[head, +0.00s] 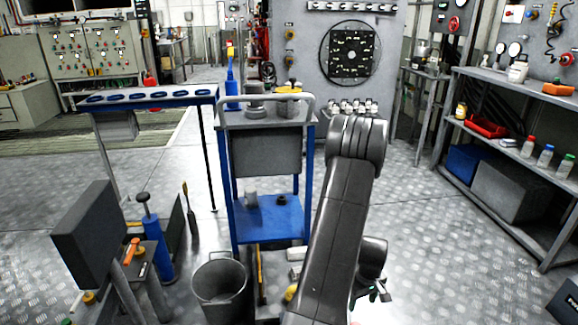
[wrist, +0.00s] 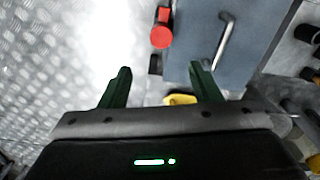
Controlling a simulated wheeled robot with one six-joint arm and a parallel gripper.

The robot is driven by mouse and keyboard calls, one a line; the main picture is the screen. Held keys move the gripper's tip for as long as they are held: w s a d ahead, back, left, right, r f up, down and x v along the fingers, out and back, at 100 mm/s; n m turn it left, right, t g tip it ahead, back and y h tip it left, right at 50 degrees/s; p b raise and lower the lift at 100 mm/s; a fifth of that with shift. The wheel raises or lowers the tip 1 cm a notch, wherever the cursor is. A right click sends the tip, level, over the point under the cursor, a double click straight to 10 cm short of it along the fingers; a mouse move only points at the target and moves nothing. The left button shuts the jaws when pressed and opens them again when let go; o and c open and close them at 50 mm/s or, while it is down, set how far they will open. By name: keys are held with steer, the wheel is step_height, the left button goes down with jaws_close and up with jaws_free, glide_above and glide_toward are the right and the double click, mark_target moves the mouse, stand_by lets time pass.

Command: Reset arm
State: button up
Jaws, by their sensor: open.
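My arm (head: 340,220) reaches forward in the head view, a thick dark grey link rising from the bottom and bending at the top. My gripper (wrist: 160,85) shows in the wrist view with two dark green fingers set wide apart. It is open and nothing is between the fingers. In the head view only a small green-tipped part of the gripper (head: 374,292) shows, low behind the arm link. Beyond the fingers in the wrist view are a grey-blue surface (wrist: 225,50), a red round object (wrist: 161,34) and a yellow object (wrist: 180,99).
A blue-framed cart (head: 270,215) stands just left of my arm. A grey bucket (head: 219,285) stands on the floor in front of it. A workbench (head: 520,100) with bottles runs along the right. The patterned metal floor (head: 430,200) between arm and bench is clear.

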step_height(320, 180, down, 14)
steer(key=b, duration=0.3)
steer(key=shift+s+f+b, duration=0.1)
steer(key=shift+f+b, duration=0.05)
steer(key=shift+b, duration=0.2)
steer(key=shift+r+m+p, duration=0.25)
steer(key=shift+m+p, duration=0.15)
steer(key=shift+m, duration=0.5)
steer(key=m+p, duration=0.2)
steer(key=m, duration=0.5)
steer(key=m+p, duration=0.3)
steer(key=m, duration=0.2)
steer(key=m+p, duration=0.2)
steer(key=m, duration=0.2)
steer(key=shift+s, duration=0.15)
